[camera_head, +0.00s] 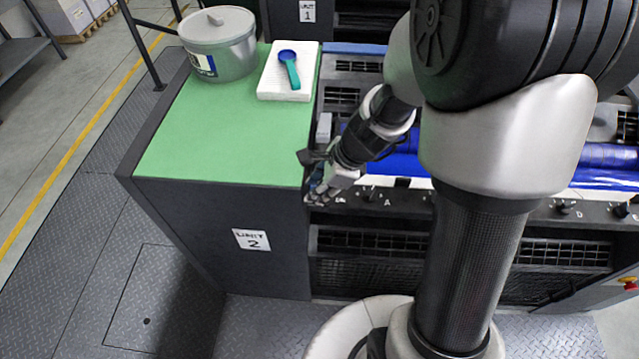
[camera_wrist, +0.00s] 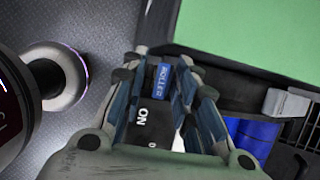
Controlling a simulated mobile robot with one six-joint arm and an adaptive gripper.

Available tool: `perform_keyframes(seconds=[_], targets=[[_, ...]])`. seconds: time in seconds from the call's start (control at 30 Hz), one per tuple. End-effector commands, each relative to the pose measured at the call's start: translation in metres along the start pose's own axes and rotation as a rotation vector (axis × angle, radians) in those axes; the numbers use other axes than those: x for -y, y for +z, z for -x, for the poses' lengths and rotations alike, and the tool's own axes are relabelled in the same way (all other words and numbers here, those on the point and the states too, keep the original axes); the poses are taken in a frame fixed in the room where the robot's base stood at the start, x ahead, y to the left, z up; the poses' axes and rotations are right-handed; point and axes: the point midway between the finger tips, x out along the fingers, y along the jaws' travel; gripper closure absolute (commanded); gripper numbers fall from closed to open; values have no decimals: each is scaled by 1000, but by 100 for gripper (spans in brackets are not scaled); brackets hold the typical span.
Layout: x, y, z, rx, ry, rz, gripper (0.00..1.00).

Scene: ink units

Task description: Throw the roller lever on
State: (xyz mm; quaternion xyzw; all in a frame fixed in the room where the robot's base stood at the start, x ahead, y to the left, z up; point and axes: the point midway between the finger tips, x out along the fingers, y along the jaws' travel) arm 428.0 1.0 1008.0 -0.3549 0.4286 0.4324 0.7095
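My gripper (camera_wrist: 163,82) points down at the control ledge of the unit marked 2. In the wrist view its two blue-padded fingers stand apart. Between them show a blue ROLLER label (camera_wrist: 160,70) and a dark panel (camera_wrist: 152,122) with the word ON in white. A pale piece lies close by the right finger; I cannot tell whether it is part of the roller lever. The lever itself is not clearly seen. In the head view my gripper (camera_head: 325,187) is at the left end of the ledge, by the corner of the green top, and hides what is under it.
The green top (camera_head: 220,135) holds a grey tub (camera_head: 225,55) and a white pad (camera_head: 277,85) with a blue-green scoop (camera_head: 289,68). Small knobs (camera_head: 563,208) line the ledge to the right. A blue roller (camera_head: 605,155) lies behind it.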

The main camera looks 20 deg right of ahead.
Motion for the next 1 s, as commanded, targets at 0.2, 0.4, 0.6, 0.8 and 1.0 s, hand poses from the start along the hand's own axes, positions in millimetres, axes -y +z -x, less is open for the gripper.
perform_keyframes(seconds=[0.2, 0.4, 0.6, 0.8, 1.0], targets=[[-4, 0, -2, 0, 10, 0, 70], [-3, 0, 0, 0, 5, 2, 70], [-1, 0, 0, 0, 2, 3, 70], [1, 1, 19, 2, -5, 4, 70], [1, 0, 62, -1, -8, 5, 70]])
